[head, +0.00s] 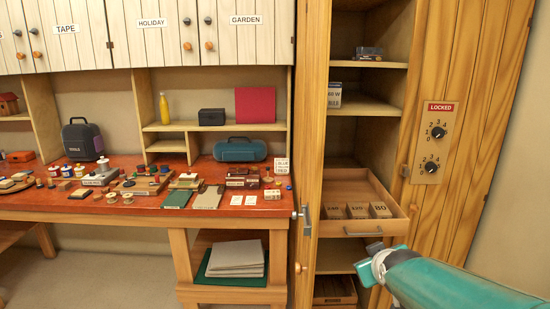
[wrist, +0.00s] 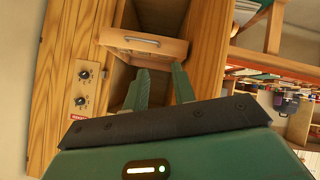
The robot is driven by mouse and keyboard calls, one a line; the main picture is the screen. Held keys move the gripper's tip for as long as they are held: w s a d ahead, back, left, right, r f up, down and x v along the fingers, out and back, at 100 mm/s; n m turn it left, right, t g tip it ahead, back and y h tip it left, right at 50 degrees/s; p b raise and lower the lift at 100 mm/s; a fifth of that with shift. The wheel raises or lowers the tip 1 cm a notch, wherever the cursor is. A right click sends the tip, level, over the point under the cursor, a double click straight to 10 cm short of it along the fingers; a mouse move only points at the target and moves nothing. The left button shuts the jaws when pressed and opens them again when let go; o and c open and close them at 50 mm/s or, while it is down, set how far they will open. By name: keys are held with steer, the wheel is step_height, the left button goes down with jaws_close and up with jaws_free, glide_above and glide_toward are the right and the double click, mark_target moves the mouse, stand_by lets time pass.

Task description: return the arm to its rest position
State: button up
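My teal arm reaches in from the lower right of the head view, with my gripper (head: 372,256) just below and in front of an open drawer (head: 345,229). In the wrist view my gripper (wrist: 163,82) shows two green fingers spread apart with nothing held between them. The same drawer (wrist: 143,56), with its metal handle, lies beyond the fingers there. The gripper looks apart from the handle (head: 362,233). Part of the gripper is hidden by the arm in the head view.
Three numbered blocks (head: 358,210) lie in the pulled-out drawer of the tall wooden cabinet (head: 312,120). A panel marked LOCKED (head: 435,142) with two dials is on the wood at right. A red workbench (head: 240,208) crowded with small items stands left. Floor (head: 110,283) shows at lower left.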

steer(key=s+a+m+g, duration=0.2)
steer(key=s+a, duration=0.1)
steer(key=s, duration=0.8)
steer(key=s+a+m+g+y, duration=0.1)
steer(key=s+a+g, duration=0.2)
steer(key=s, duration=0.8)
steer(key=shift+s+a+r+m, duration=0.2)
steer(key=shift+s+a+m, duration=0.2)
steer(key=shift+a, duration=0.15)
steer(key=shift+w+d, duration=0.1)
steer(key=shift+w, duration=0.05)
